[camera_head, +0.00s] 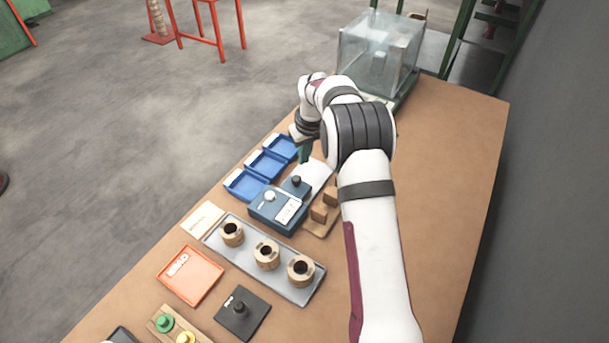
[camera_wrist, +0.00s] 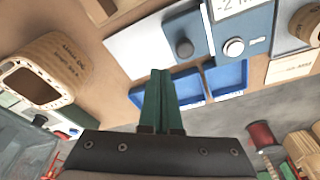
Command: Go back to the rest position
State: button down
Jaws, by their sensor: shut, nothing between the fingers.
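My gripper (camera_head: 304,153) is above the table beside the blue trays, near the far end of the blue device. In the wrist view its green fingers (camera_wrist: 160,84) are together, with nothing between them. A gray tray (camera_head: 219,248) holds three wooden coils, among them the left coil (camera_head: 231,234), the middle coil (camera_head: 266,255) and the right coil (camera_head: 301,271). In the wrist view a large labelled wooden coil (camera_wrist: 46,70) is at the left, apart from the fingers. My arm hides part of the table's right half.
Blue trays (camera_head: 246,185) line the left edge. The blue device (camera_head: 278,208) has a knob and a display. Wooden blocks (camera_head: 319,213) stand beside it. A glass case (camera_head: 381,50) stands at the far end. An orange tray (camera_head: 191,275) is nearer. The table's right side (camera_head: 450,190) is clear.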

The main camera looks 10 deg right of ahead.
jog(key=shift+w+v, duration=0.2)
jog(key=shift+v, duration=0.85)
jog(key=s+a+r+m+g, duration=0.1)
jog(key=s+a+r+m, duration=0.1)
jog(key=s+r, duration=0.55)
jog(key=s+a+r+m, duration=0.2)
jog(key=s+r, duration=0.3)
jog(key=s, duration=0.6)
jog(key=s+a+f+m, duration=0.1)
jog(key=s+m, duration=0.1)
jog(key=s, duration=1)
jog(key=s+a+m+g+y, duration=0.1)
jog(key=s+a+m, duration=0.1)
jog(key=s, duration=0.9)
jog(key=shift+s+a+f+m+g, duration=0.15)
jog(key=shift+s+f+m+g, duration=0.15)
jog(key=shift+s+f, duration=0.1)
